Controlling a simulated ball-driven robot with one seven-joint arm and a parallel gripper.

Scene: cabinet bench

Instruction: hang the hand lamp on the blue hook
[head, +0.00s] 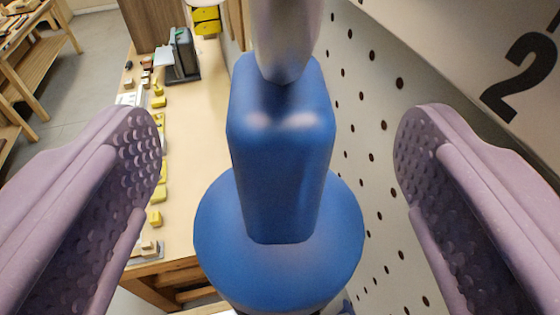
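My gripper (277,165) is open, with its two mauve, dimpled fingers wide apart at left and right. What supports the lamp is hidden.
A white pegboard (385,140) with dark holes runs close along the right, with a panel marked "2" (522,75) at upper right. A wooden bench (195,120) at left carries several small yellow pieces and a dark device (184,55). Wooden shelving (30,65) stands at far left.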

